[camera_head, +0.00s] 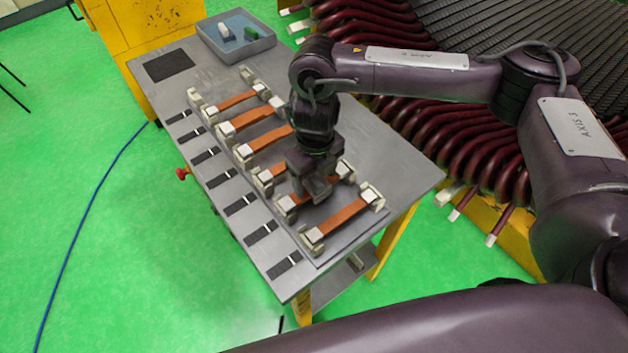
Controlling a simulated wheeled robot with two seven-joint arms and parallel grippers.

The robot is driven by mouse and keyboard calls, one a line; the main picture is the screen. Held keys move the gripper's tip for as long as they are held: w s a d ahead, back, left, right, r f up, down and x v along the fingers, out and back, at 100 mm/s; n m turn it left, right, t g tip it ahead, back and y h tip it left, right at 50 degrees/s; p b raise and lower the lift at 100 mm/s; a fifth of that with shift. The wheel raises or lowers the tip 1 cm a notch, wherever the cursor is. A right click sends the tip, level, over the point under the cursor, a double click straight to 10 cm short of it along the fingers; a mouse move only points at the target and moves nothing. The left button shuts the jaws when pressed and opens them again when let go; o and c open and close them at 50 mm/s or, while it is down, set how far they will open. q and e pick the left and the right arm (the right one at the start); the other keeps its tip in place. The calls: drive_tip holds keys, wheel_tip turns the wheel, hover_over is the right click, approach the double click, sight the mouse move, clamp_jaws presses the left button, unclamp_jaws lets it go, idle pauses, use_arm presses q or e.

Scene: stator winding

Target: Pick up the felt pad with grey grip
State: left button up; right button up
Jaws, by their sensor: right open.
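A small light grey piece (224,31) lies in the grey bin (262,46) at the table's far end, beside a green piece (250,33). The grey one may be the felt pad with the grey grip, but it is too small to tell. My right gripper (318,193) points down over the near part of the row of copper-coloured strips, well away from the bin. It is open. Its fingertips are close to the strips; I cannot tell whether they touch. My left gripper is not in view.
Copper-coloured strips (342,217) with pale end blocks run along the grey table (405,172). Several black strips with light bands (240,205) lie along its left edge. A black square (168,65) lies at the far left corner. Dark red coils (425,125) stand at the right.

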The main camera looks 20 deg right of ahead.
drive_tip(key=c, duration=1.2)
drive_tip(key=shift+r, duration=0.2)
